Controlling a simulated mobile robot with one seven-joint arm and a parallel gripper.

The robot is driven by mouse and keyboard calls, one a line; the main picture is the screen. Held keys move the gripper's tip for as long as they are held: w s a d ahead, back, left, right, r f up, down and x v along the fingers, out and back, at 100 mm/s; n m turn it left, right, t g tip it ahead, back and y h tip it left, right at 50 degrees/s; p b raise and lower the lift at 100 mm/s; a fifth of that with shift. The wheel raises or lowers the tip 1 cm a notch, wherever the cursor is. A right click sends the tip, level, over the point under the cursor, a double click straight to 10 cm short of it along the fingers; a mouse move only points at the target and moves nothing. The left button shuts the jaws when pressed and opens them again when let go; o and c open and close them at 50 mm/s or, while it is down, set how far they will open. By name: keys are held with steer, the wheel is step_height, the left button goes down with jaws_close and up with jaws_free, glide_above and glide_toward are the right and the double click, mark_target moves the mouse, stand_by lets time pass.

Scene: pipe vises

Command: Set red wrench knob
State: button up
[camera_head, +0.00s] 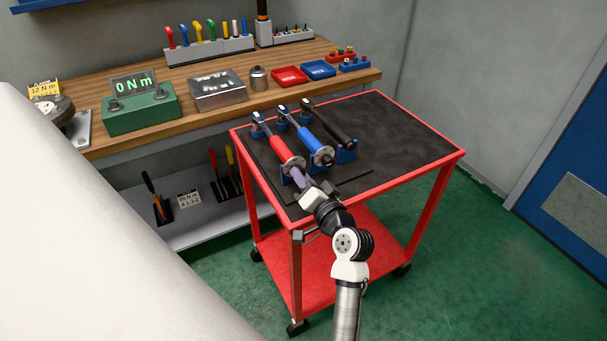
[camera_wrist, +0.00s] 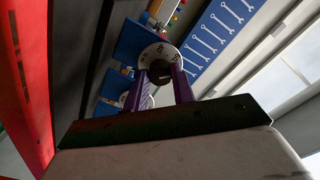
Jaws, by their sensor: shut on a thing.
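The red wrench (camera_head: 281,148) lies in a blue holder on the cart, the leftmost of three wrenches. A pale dial disc (camera_head: 294,164) with dark marks sits at its near end. My gripper (camera_head: 300,177) is at that end, and its purple fingers cover the knob in the head view. In the wrist view, the dark round knob (camera_wrist: 160,75) sits in front of the white dial disc (camera_wrist: 153,53). My gripper's purple fingers (camera_wrist: 162,83) are on both sides of the knob, shut on it. The dial's marks are too small to read.
The blue wrench (camera_head: 308,138) and black wrench (camera_head: 330,122) lie close to the right. The cart's dark top (camera_head: 405,130) is clear on the right. On the workbench (camera_head: 100,140), a green tester (camera_head: 140,110) reads "0 Nm" and a yellow sign (camera_head: 45,89) reads "12 N m".

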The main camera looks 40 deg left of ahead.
steer(key=shift+m+p, duration=0.55)
steer(key=shift+m, duration=0.65)
steer(key=o, duration=1)
steer(key=b+v, duration=0.4)
steer(key=v, duration=1)
steer(key=shift+a, duration=0.1)
